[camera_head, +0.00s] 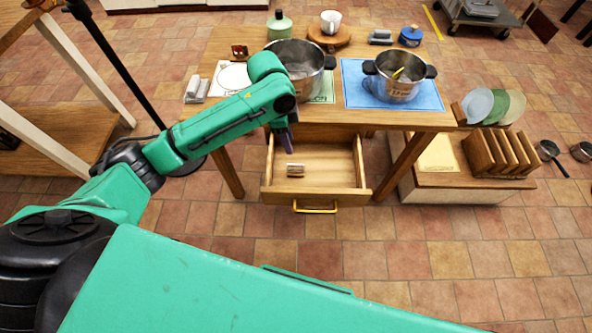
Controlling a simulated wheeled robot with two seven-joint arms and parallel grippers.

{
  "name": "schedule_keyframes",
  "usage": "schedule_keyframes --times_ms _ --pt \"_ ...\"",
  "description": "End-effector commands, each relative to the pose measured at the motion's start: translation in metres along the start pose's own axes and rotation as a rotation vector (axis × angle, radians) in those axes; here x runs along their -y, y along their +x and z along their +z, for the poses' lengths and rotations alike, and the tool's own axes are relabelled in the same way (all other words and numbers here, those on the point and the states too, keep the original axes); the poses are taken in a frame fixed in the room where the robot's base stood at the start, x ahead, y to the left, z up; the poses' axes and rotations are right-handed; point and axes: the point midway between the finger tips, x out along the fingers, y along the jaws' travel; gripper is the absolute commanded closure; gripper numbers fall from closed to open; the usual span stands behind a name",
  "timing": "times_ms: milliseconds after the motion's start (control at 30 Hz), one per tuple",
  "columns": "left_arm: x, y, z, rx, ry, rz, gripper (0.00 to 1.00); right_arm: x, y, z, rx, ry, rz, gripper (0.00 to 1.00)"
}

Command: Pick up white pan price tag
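A small white and brown piece (295,170) lies in the open drawer (325,184). It may be a price tag, but it is too small to read. My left gripper (290,143) hangs over the left back part of the drawer, pointing down, above and apart from the small piece. Its fingers are seen edge-on, so I cannot tell whether they are open or shut. A large steel pot (315,84) stands on the table behind my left arm, partly hidden. A smaller steel pot (400,90) with a small label stands on a blue mat (432,100). My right gripper is out of view.
The wooden table (228,112) also holds a green jar (279,27), a white mug (331,19) and a blue lidded pot (411,36). A low unit (470,197) with a wooden rack (497,153) stands at right. Tiled floor before the drawer is clear.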

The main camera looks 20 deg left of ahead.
Motion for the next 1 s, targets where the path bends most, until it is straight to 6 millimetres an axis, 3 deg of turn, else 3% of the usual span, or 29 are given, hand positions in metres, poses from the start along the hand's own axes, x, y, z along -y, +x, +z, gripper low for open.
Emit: schedule_keyframes --times_ms 133,400,567,733,833,1000 --pt "0.003 0.01 0.005 0.016 0.011 0.012 0.6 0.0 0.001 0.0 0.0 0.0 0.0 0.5" --pt "0.003 0.077 0.004 0.012 0.009 0.01 0.6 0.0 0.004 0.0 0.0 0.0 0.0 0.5" --pt "0.004 0.097 0.004 0.012 0.01 0.008 0.6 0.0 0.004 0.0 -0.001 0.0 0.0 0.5" --pt "0.007 0.13 0.003 0.012 0.01 0.008 0.6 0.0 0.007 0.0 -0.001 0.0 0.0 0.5" --pt "0.007 0.141 0.003 0.012 0.011 0.006 0.6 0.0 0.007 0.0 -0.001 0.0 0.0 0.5" --pt "0.007 0.142 0.003 0.011 0.011 0.006 0.6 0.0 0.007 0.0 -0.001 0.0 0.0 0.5"
